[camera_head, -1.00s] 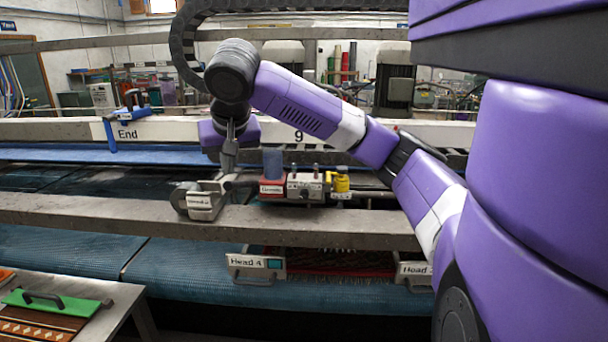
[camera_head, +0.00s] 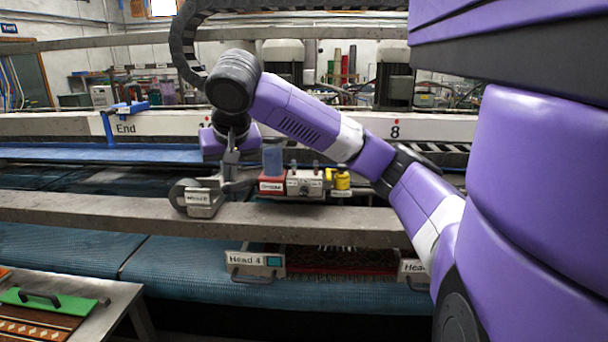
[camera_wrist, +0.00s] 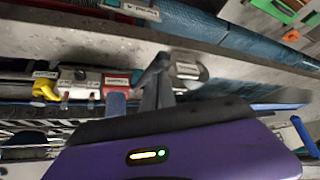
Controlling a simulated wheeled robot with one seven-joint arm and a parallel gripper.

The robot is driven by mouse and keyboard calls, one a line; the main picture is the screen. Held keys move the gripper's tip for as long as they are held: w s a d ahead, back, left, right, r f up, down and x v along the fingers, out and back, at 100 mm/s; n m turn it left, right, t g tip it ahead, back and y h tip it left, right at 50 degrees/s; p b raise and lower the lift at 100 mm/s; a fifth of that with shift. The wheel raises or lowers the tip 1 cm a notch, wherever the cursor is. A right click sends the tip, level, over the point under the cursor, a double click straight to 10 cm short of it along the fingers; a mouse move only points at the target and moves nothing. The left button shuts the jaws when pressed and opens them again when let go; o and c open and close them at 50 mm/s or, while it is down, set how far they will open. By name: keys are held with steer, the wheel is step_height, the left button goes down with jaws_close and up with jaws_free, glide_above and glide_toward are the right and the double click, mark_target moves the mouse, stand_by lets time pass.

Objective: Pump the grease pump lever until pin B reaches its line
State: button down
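The grease pump is a red box (camera_head: 272,187) with a translucent blue reservoir (camera_head: 273,160), on the grey beam. Beside it on the right is a grey block (camera_head: 305,183) with small upright pins; their letters and lines are too small to read. My gripper (camera_head: 231,172) points down just left of the reservoir, at a short bar, probably the pump lever, that runs left from the pump. In the wrist view my gripper (camera_wrist: 158,75) shows close-set fingers beside the blue reservoir (camera_wrist: 116,104). Whether they clasp the lever is hidden.
A grey round wheel part with a label (camera_head: 200,200) stands just left of my gripper. A yellow fitting (camera_head: 342,181) is right of the block. The long grey beam (camera_head: 120,208) crosses in front, with Head 4 (camera_head: 254,262) below it. A steel table (camera_head: 115,300) stands front left.

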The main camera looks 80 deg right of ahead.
mark_target(231, 186)
steer(key=shift+f+b, duration=1.4)
steer(key=shift+f, duration=0.8)
step_height(231, 186, up, 10)
steer(key=p, duration=0.8)
steer(key=shift+r+p, duration=0.1)
steer(key=shift+p, duration=0.25)
